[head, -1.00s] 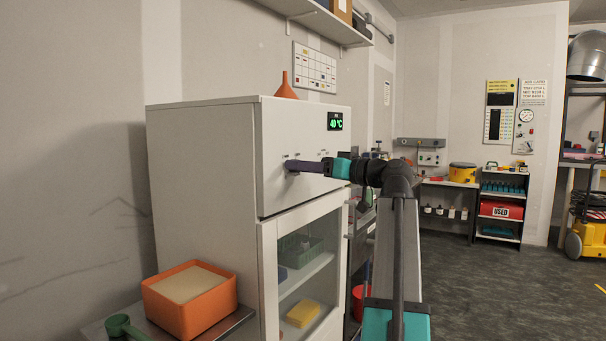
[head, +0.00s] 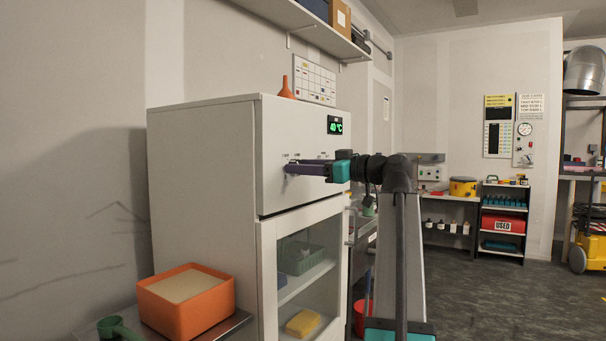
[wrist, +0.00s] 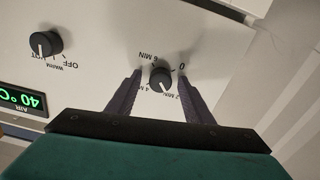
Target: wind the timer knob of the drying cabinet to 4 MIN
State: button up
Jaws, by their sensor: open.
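The drying cabinet (head: 205,160) is a white box with a glass door below and a control panel on top. In the wrist view its timer knob (wrist: 160,79) is black with a white mark, ringed by labels 0, 2 MIN, 4 MIN and 6 MIN, seen upside down. The mark points to the lower right, seemingly between the partly hidden 2 MIN and 4 MIN labels. My gripper (wrist: 159,73) is open, one purple finger on each side of the knob; contact cannot be told. In the head view my gripper (head: 288,167) is at the panel and hides the knob.
A second black knob (wrist: 45,44), marked OFF, WARM and HOT, sits left of the timer knob in the wrist view. A green 40 °C display (head: 335,125) is on the panel.

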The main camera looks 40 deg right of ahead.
jog(key=shift+f+n+b, duration=0.1)
jog(key=shift+n+b, duration=1.3)
jog(key=shift+b, duration=0.55)
jog(key=shift+n+b, duration=0.6)
jog(key=shift+b, duration=0.1)
jog(key=shift+n+b, duration=0.3)
jog(key=shift+n, duration=0.1)
jog(key=c, duration=1)
jog(key=shift+r, duration=0.2)
jog(key=shift+c, duration=0.2)
jog(key=shift+m+p, duration=0.3)
jog(key=shift+p, duration=0.25)
